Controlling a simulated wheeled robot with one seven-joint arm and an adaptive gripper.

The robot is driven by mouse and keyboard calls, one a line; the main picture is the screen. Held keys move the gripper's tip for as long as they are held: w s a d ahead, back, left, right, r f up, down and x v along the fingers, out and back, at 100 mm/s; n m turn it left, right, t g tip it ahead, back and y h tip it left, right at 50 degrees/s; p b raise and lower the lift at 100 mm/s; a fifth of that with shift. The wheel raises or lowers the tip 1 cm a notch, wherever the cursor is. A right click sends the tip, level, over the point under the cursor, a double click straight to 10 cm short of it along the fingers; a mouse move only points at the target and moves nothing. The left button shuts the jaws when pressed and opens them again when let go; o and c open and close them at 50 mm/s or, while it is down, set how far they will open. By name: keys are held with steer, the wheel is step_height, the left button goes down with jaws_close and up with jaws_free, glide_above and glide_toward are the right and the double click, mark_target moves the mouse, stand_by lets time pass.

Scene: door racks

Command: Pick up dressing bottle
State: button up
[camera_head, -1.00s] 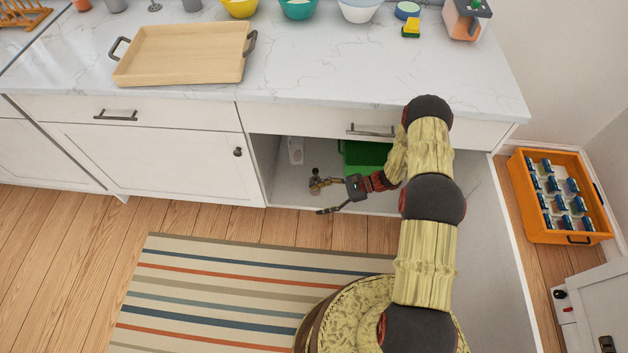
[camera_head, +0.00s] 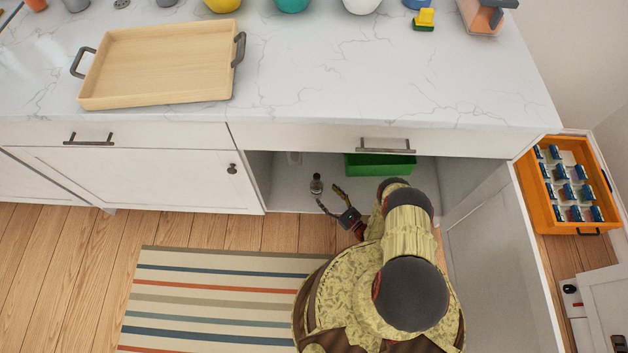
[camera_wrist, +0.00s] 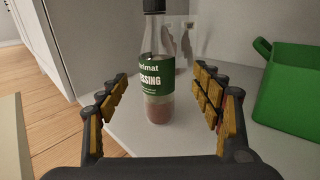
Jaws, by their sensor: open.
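The dressing bottle (camera_wrist: 159,75) is clear glass with a dark cap and a green label reading "SSING". It stands upright on the white cabinet floor in the wrist view. In the head view the bottle (camera_head: 316,184) is small, near the front of the open lower cabinet. My gripper (camera_head: 329,197) is just in front and to the right of it. In the wrist view my gripper (camera_wrist: 165,105) has its yellow-padded fingers spread wide, with the bottle between and beyond them. I see no finger touching the bottle.
A green bin (camera_head: 381,166) stands in the cabinet to the right of the bottle. A pale container (camera_head: 294,158) stands at the back left. The counter (camera_head: 300,75) overhangs the opening. An open door (camera_head: 500,255) is on the right, a closed door (camera_head: 150,180) on the left.

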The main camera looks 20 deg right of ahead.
mark_target(317, 185)
steer(key=shift+b+x, duration=1.1)
steer(key=shift+x, duration=2.75)
steer(key=shift+s+a, duration=0.1)
steer(key=shift+a, duration=0.1)
steer(key=shift+c, duration=1.4)
steer(key=c, duration=1.3)
